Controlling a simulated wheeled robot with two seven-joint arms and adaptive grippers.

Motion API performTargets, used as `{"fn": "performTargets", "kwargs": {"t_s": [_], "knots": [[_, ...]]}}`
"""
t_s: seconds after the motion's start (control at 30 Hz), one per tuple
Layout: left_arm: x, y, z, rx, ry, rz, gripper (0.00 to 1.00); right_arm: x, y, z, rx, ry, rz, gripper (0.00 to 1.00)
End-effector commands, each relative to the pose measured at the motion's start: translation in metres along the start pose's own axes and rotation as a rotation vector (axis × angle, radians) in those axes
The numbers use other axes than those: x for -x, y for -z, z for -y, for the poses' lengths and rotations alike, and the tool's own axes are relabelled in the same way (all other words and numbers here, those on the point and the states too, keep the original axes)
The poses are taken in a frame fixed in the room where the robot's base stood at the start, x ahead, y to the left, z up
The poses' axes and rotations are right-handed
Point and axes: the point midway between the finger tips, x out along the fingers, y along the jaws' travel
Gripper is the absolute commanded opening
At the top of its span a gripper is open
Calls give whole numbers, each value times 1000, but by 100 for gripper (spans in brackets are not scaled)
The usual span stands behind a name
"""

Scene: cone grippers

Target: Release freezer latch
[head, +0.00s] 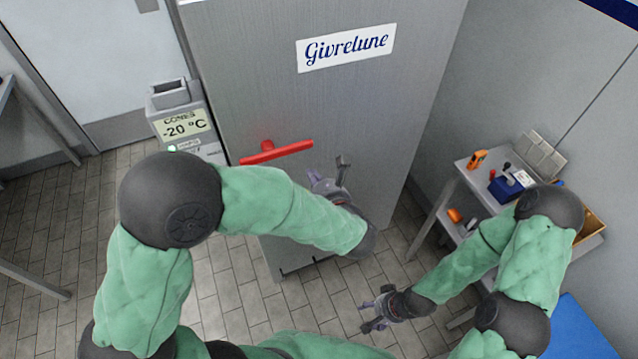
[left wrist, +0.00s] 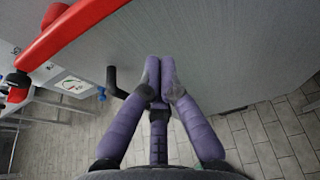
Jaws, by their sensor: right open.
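The freezer (head: 330,95) is a tall grey cabinet labelled "Givrelune". A red handle bar (head: 277,152) is on its door and crosses the top left of the left wrist view (left wrist: 65,35). A dark grey lever (head: 342,168) stands by the door, right of the red bar; the left wrist view shows a dark lever (left wrist: 115,82) left of my fingertips. My left gripper (head: 318,180) is below and right of the red bar, close to the door. Its purple fingertips (left wrist: 160,72) are together, with nothing visible between them. My right gripper (head: 368,318) is open and empty, low over the floor.
A grey box with a "-20 °C" display (head: 185,123) is at the freezer's left. A shelf cart (head: 455,185) with an orange device (head: 478,159) and a blue box (head: 508,186) stands at the right. Tiled floor (head: 50,215) is open at the left.

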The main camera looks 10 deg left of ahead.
Motion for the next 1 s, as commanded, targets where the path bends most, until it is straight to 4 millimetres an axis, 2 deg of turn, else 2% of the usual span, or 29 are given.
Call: {"fn": "performTargets", "kwargs": {"t_s": [0.03, 0.23, 0.3, 0.5, 1.0], "knots": [[-12, 2, -1, 1, -6, -1, 0, -3, 0, -1, 0, 0, 0, 60], [-47, 1, -1, -1, -4, -1, 0, -7, 0, -2, 0, 0, 0, 60], [-38, -15, 0, 4, 2, 3, 0, -3, 0, -1, 0, 0, 0, 60], [-31, -34, 0, 1, 1, 1, 0, -1, 0, 0, 0, 0, 0, 60], [-29, -38, 0, 1, 1, 0, 0, -1, 0, 0, 0, 0, 0, 60]]}}
